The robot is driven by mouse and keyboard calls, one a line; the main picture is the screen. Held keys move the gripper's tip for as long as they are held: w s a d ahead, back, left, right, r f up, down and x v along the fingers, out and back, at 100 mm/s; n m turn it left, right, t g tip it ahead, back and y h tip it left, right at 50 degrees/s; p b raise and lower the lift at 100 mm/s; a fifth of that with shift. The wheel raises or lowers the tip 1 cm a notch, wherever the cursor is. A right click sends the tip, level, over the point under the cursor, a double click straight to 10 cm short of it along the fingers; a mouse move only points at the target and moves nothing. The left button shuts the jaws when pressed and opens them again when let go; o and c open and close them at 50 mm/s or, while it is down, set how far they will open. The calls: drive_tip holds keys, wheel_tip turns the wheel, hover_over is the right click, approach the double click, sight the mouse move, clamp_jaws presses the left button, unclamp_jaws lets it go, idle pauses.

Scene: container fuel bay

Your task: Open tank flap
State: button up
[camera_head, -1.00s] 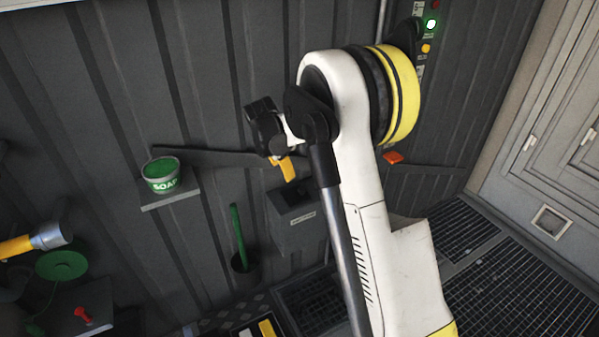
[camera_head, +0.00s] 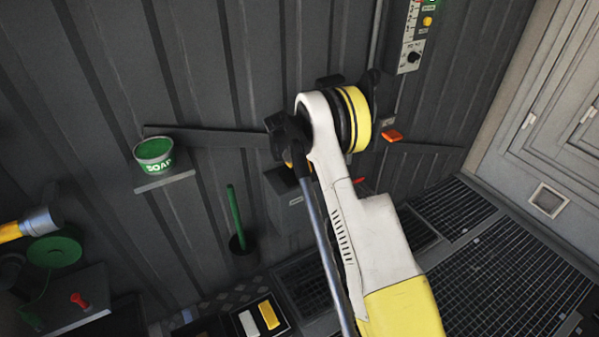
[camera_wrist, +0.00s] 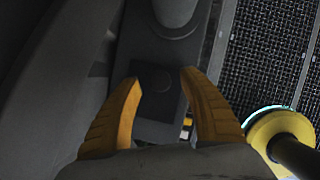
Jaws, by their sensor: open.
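My gripper (camera_wrist: 160,82) is open in the wrist view, with its two orange fingers spread and nothing between them. Below the fingers is a dark grey plate with a round raised knob (camera_wrist: 154,78); a thick grey cylinder (camera_wrist: 176,10) stands beyond it. I cannot tell whether the fingers touch the plate. In the head view my gripper is mostly hidden behind my arm, above a grey wall box (camera_head: 290,212) with a small label. No part can be surely identified as the tank flap.
A green soap tub (camera_head: 154,155) stands on a wall shelf. A green handle (camera_head: 236,215) rises from a dark holder. A control panel (camera_head: 408,40) is at upper right. Floor grating (camera_head: 500,260) lies at right. A yellow round part (camera_wrist: 275,130) is close right of my fingers.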

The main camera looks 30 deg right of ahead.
drive_tip(key=shift+d+f, duration=0.15)
drive_tip(key=shift+f, duration=0.15)
clamp_jaws()
